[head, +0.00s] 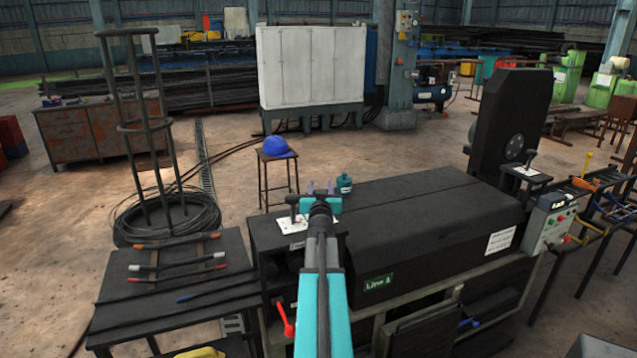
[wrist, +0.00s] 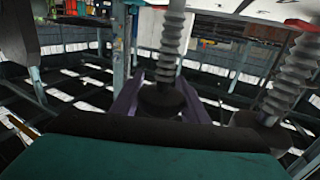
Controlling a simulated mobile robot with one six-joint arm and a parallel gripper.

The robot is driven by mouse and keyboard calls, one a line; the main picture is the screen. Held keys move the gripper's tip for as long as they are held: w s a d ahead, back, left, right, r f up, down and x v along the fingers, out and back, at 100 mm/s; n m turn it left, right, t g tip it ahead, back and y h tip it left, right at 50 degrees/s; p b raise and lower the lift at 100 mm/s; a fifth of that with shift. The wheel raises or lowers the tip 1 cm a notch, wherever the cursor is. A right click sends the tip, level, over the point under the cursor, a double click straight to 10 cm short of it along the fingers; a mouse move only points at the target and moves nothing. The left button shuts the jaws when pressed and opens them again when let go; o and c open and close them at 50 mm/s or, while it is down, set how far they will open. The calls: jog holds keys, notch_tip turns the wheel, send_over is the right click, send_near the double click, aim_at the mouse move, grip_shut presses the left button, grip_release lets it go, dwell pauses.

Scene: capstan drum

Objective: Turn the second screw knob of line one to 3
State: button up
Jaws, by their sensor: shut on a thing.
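The black machine with the green "Line 1" sign (head: 378,284) stands in front of me. My gripper (head: 321,188) is over its left end, at the white plate (head: 290,226). In the wrist view my purple fingers (wrist: 158,103) stand on both sides of a round black knob (wrist: 162,98) below a grey ribbed screw boot (wrist: 174,38), and are shut on it. A second ribbed boot (wrist: 292,75) with a red end stands to the right, apart from my fingers. In the head view a black knob (head: 293,203) shows left of my gripper; the held knob is hidden. No dial numbers are readable.
A stool with a blue helmet (head: 277,147) is behind. A dark table with tools (head: 180,290) is at left. A red-handled lever (head: 285,318) is on the machine's front.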

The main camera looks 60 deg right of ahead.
jog(key=shift+a+f+p, duration=0.1)
jog(key=shift+p, duration=0.3)
jog(key=o, duration=1.1)
jog(key=shift+c, duration=0.2)
jog(key=shift+s+a, duration=0.1)
jog(key=shift+a, duration=0.05)
